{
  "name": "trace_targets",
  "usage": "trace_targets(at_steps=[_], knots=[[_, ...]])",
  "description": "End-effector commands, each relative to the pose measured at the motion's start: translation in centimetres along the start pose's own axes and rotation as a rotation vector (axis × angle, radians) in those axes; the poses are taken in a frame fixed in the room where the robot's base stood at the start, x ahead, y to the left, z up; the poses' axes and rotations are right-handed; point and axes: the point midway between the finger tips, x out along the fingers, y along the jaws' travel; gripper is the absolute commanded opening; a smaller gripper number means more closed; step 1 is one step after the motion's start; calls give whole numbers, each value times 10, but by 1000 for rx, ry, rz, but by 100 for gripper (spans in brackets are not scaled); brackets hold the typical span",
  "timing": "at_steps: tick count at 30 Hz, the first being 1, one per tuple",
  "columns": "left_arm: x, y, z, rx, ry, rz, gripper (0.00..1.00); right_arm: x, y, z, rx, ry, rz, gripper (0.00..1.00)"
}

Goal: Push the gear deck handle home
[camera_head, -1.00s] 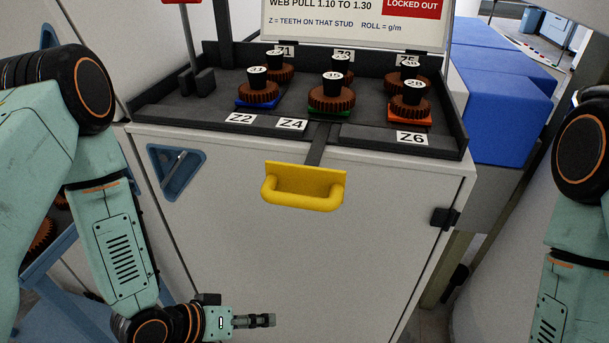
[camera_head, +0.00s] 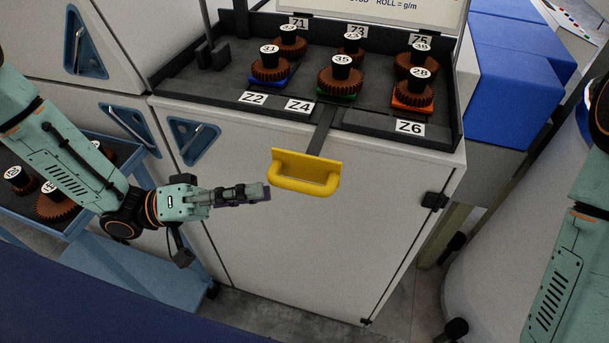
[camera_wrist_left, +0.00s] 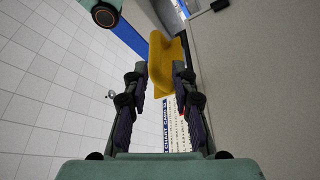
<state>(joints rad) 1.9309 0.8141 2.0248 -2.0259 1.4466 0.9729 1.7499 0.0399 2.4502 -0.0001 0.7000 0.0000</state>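The yellow gear deck handle (camera_head: 305,184) is a bar on a plate at the front of the white cabinet, below the gear deck (camera_head: 240,105). A dark strip (camera_head: 321,132) runs from the handle up to the deck. My left gripper (camera_head: 264,191) is just left of the handle at about its height, pointing at it. In the left wrist view, its two fingers (camera_wrist_left: 160,72) are apart with nothing held, and the handle (camera_wrist_left: 168,55) shows ahead between their tips. I cannot tell whether they touch it. My right gripper is out of view.
Several brown gears (camera_head: 340,78) with numbered caps stand on the deck. A blue cart (camera_head: 85,228) with gears stands at left, behind my left arm. Blue blocks (camera_head: 505,95) are at right. The cabinet front (camera_head: 310,250) below the handle is clear.

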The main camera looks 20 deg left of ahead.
Motion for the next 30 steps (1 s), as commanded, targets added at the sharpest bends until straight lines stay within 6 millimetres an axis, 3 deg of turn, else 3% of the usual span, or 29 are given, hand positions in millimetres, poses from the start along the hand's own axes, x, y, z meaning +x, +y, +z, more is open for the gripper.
trace_targets(at_steps=[5,21,30], knots=[[1,6,0,-3,-9,23,26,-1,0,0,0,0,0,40],[59,7,1,-3,-13,22,26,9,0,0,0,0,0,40],[75,7,0,-1,-9,19,26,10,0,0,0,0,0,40]])
